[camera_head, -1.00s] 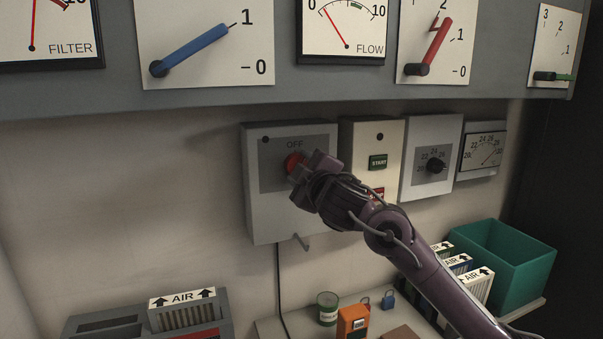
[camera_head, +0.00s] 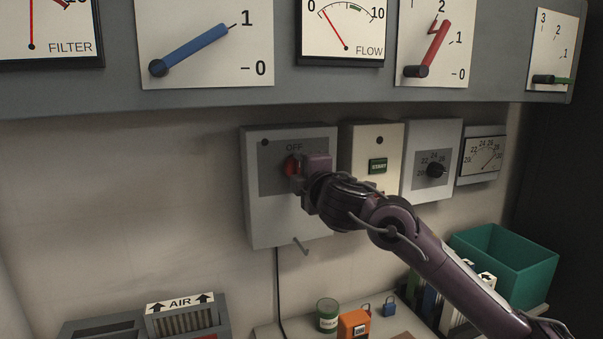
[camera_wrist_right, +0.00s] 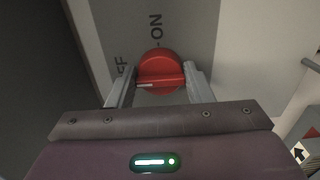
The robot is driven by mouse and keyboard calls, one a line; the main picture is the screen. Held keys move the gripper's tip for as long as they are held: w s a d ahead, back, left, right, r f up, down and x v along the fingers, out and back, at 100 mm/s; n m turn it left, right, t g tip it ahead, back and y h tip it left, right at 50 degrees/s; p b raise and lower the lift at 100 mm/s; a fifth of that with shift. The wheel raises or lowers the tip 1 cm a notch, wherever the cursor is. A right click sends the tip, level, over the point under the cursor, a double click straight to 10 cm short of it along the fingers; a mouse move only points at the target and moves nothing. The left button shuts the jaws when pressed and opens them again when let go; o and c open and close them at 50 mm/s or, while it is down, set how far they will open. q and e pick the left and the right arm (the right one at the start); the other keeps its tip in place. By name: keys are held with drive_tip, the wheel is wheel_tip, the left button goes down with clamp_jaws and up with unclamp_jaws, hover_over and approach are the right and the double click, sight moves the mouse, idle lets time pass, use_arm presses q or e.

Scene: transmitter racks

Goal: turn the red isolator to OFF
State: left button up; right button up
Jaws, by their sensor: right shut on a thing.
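The red isolator (camera_head: 292,167) is a round knob on the grey box under the shelf. OFF is printed above it in the head view. My right gripper (camera_head: 303,172) is at the knob and partly covers its right side. In the right wrist view the isolator (camera_wrist_right: 160,68) shows between the fingers of my right gripper (camera_wrist_right: 159,86), which are shut on its raised handle bar. The bar lies across the picture, its pale mark at the left end, on the side of the partly hidden OFF lettering. ON stands above the knob there. My left gripper is out of view.
A start button box (camera_head: 376,165) and a dial box (camera_head: 432,160) are on the wall right of the isolator box (camera_head: 265,215). The gauge shelf (camera_head: 200,103) overhangs them. Below are an orange device (camera_head: 354,324), a green-labelled can (camera_head: 327,315) and a teal bin (camera_head: 505,265).

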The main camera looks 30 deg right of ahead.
drive_tip(key=shift+f, duration=0.15)
drive_tip(key=o, duration=1)
drive_tip(key=shift+c, duration=0.2)
drive_tip(key=shift+s, duration=0.1)
drive_tip(key=b+v, duration=0.1)
drive_tip(key=v, duration=0.6)
drive_tip(key=shift+s, duration=0.35)
drive_tip(key=shift+a, duration=0.1)
